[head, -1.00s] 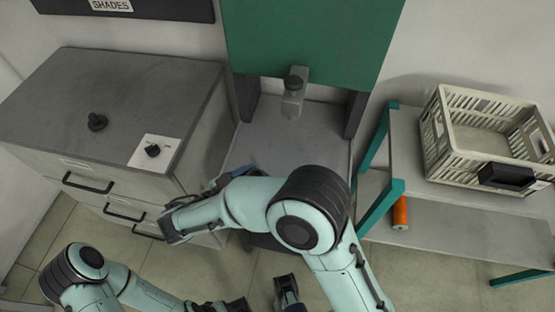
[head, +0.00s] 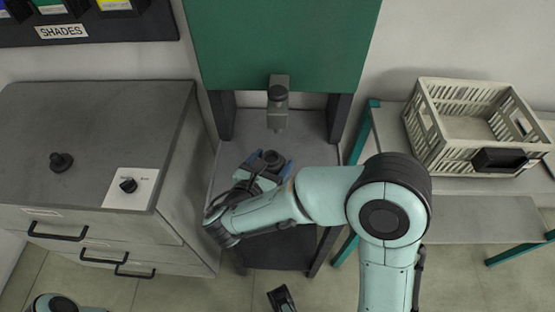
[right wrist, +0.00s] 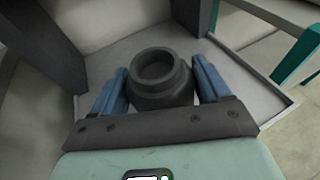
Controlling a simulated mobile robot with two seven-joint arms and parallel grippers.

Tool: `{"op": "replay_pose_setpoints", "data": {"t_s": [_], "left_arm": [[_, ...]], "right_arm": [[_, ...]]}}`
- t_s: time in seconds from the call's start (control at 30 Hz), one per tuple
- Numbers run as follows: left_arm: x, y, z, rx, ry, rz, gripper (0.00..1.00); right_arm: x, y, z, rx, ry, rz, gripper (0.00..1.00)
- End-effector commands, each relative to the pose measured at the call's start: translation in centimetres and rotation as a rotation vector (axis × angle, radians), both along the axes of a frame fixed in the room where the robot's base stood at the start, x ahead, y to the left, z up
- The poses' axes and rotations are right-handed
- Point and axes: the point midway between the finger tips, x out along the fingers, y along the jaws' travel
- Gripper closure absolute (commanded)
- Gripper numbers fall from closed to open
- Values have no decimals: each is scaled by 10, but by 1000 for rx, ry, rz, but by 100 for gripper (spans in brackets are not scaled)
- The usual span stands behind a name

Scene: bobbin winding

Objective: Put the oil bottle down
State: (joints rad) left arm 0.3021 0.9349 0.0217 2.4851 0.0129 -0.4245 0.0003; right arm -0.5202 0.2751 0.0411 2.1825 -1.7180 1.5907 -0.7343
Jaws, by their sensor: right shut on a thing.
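My right gripper (head: 266,170) is shut on a dark grey, round-necked thing that I take to be the oil bottle (head: 268,160). In the right wrist view the bottle (right wrist: 160,82) stands between the blue fingers, its round opening facing up toward the camera. It is over the grey surface (head: 305,125) below the green panel. Its lower part is hidden, so I cannot tell whether it touches that surface. A dark tip, apparently of my left gripper (head: 281,298), shows at the bottom edge; the rest is out of view.
A grey fixture (head: 278,105) with a dark knob projects below the green panel (head: 280,45). A drawer cabinet (head: 110,110) with two black knobs stands at left. A cream crate (head: 425,135) sits on the shelf at right. Dark uprights flank the grey surface.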

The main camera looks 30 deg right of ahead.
Motion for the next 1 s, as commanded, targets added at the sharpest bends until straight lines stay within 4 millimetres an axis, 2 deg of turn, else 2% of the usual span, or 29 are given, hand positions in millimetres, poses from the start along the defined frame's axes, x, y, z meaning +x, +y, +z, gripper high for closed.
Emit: {"op": "replay_pose_setpoints", "data": {"t_s": [0.1,0.37,0.4,0.5,0.6,0.97,1.0], "left_arm": [[0,0,0,0,-1,0,57],[0,0,-1,1,-2,1,57],[1,0,-3,1,-2,1,57],[3,0,-8,2,-10,2,57],[4,0,-10,3,-15,4,57],[5,0,-11,2,-16,3,57],[5,0,-11,2,-17,3,57]], "right_arm": [[10,-14,1,0,-4,-3,73],[22,-31,1,-1,-4,-4,73],[24,-32,-4,-2,-1,0,73],[23,-31,-25,-3,4,1,73],[23,-31,-35,-1,0,0,73],[23,-31,-38,-1,-2,1,73],[23,-31,-38,-1,-1,0,17]]}}
